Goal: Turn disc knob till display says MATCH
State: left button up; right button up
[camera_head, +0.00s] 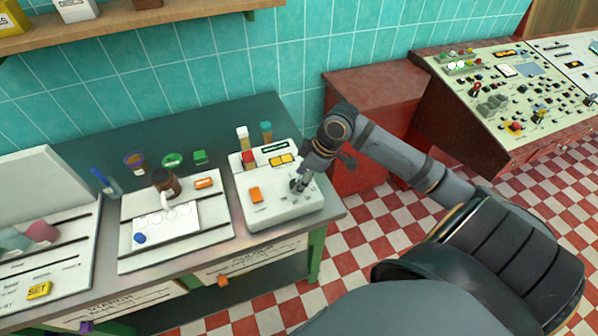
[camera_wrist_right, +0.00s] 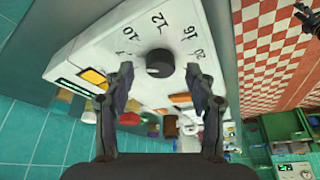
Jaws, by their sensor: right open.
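The dark disc knob (camera_wrist_right: 160,63) sits on the white device (camera_head: 262,214). Printed numbers 10, 12, 16 and 20 ring it in the wrist view. My right gripper (camera_head: 299,181) comes down over the device's right part. In the wrist view the gripper (camera_wrist_right: 160,78) is open, one finger on each side of the knob, with gaps showing. I cannot tell where the knob's pointer stands. A dark display with green marks (camera_head: 274,147) and a yellow window (camera_head: 281,160) are at the device's back; their text is unreadable. My left gripper is not in view.
A red cabinet (camera_head: 370,90) and control console (camera_head: 515,100) stand to the right.

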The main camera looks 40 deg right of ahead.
jog(key=shift+w+a+f, duration=0.15)
jog(key=shift+a+f, duration=0.05)
jog(key=shift+f, duration=0.5)
jog(key=shift+c, duration=0.2)
jog(key=c, duration=1.1)
jog(key=shift+a+r+m+p, duration=0.1)
jog(key=shift+r+m+p, duration=0.05)
jog(key=shift+m+p, duration=0.3)
jog(key=shift+a+m+t+h+p, duration=0.1)
jog(key=shift+m+t+h+p, duration=0.3)
jog(key=shift+m+p, duration=0.6)
jog(key=m+h+p, duration=0.1)
jog(key=m+p, duration=0.1)
jog(key=m, duration=0.1)
jog(key=shift+a+m+p, duration=0.1)
jog(key=shift+m+p, duration=0.15)
jog(key=shift+p, duration=0.15)
jog(key=shift+m+h+p, duration=0.4)
jog(key=shift+m+p, duration=0.1)
jog(key=shift+m, duration=0.1)
